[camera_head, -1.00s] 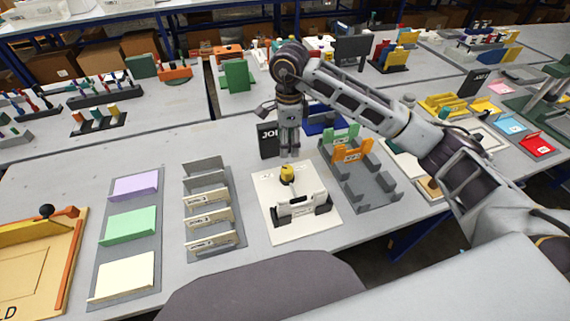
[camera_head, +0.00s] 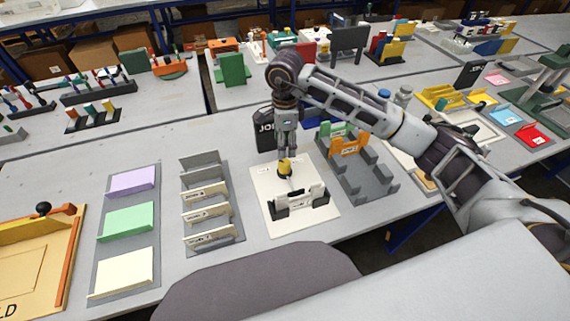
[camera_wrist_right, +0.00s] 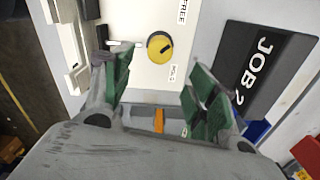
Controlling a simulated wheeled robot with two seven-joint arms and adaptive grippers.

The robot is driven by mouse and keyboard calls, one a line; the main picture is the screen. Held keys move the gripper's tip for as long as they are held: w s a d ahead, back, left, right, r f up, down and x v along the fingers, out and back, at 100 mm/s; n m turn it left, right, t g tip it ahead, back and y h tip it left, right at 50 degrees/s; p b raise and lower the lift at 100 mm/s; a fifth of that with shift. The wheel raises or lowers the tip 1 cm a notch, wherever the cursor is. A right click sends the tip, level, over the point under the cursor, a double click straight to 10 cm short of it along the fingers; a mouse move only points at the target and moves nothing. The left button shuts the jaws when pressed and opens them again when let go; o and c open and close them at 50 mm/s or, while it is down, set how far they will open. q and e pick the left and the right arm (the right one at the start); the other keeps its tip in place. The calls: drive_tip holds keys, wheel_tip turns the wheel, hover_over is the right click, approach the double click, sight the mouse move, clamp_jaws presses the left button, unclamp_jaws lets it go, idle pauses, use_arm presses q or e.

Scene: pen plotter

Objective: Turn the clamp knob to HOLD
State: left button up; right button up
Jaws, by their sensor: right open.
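The clamp knob (camera_head: 284,170) is a yellow knob on a white plate (camera_head: 262,196) at the middle of the bench. In the right wrist view the knob (camera_wrist_right: 160,46) is round with a short dark mark at its edge. A FREE label (camera_wrist_right: 183,12) lies on one side of it and a smaller label (camera_wrist_right: 173,73), probably HOLD, on another. My right gripper (camera_head: 285,154) points down just above the knob. In the right wrist view its fingers (camera_wrist_right: 158,80) are spread apart, with nothing between the tips. Contact with the knob does not show. My left gripper is out of view.
A black JOB sign (camera_head: 265,136) stands right behind the plate. Grey-and-black clamp parts (camera_head: 298,204) stand on its front half. A slotted grey rack (camera_head: 212,246) is to the left, and a grey tray (camera_head: 378,187) with orange and green pieces to the right.

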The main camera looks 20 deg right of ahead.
sight(285, 162)
wheel_tip(285, 162, down, 10)
drive_tip(key=shift+f, duration=0.15)
idle(0.4)
drive_tip(key=shift+c, duration=0.2)
drive_tip(key=c, duration=1)
